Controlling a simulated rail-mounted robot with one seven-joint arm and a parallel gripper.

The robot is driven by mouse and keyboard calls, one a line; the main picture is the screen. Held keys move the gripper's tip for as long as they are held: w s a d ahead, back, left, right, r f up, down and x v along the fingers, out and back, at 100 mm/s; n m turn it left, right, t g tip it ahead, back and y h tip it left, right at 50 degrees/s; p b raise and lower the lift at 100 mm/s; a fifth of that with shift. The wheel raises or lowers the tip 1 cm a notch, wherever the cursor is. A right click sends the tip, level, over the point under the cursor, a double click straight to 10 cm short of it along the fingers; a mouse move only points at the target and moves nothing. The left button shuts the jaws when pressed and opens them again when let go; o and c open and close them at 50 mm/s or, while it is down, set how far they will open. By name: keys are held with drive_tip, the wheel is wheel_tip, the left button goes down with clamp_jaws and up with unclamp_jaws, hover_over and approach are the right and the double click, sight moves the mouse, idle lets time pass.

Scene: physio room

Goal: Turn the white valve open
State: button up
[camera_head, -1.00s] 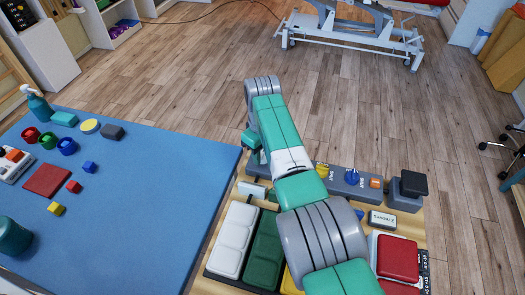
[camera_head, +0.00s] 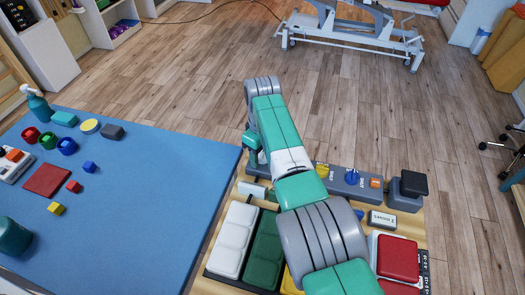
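A grey panel (camera_head: 337,186) lies along the far edge of the wooden table, with a yellow valve (camera_head: 322,171) and a blue valve (camera_head: 352,177) on it. I cannot make out the white valve; the left part of the panel is largely hidden behind my arm and hand. My gripper (camera_head: 254,158) points down at the panel's left end. Its fingers are small and partly hidden, so I cannot tell whether they are open, shut or touching anything.
An orange button (camera_head: 376,183) and a dark box (camera_head: 408,187) are at the panel's right. White (camera_head: 235,240), green (camera_head: 264,250) and red (camera_head: 398,258) blocks are nearer. A blue mat (camera_head: 130,220) with small objects lies left. Open floor is beyond.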

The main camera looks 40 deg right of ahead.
wheel_tip(320, 180, up, 8)
drive_tip(key=p, duration=0.3)
drive_tip(key=shift+p, duration=0.35)
